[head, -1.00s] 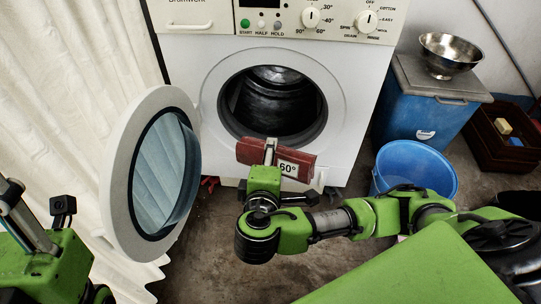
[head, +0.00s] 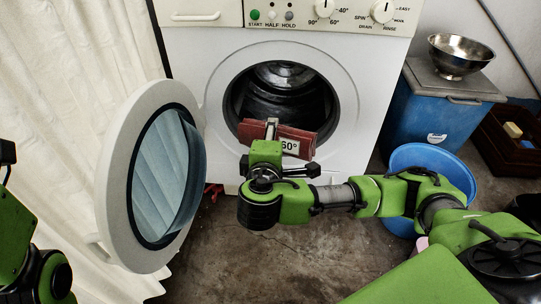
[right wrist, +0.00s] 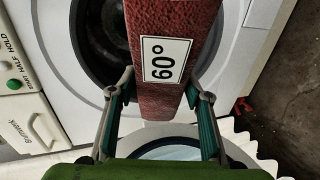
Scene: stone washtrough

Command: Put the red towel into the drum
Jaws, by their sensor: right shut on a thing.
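The red towel (head: 304,139), folded into a bar with a white "60°" label, is held in my right gripper (head: 271,131) at the lower edge of the drum opening. In the right wrist view the towel (right wrist: 172,98) lies between the two fingers of the right gripper (right wrist: 158,98). The drum (head: 279,92) is dark and open behind and above the towel; the visible part of its inside looks empty. The washing machine's round door (head: 119,190) stands swung open to the left. My left arm shows at the left edge, but its fingertips are not in view.
A blue bucket (head: 432,158) stands on the floor right of the machine. A blue bin (head: 437,116) carries a metal bowl (head: 461,52). A dark red crate (head: 506,145) is at the far right. A white curtain (head: 95,60) hangs at the left.

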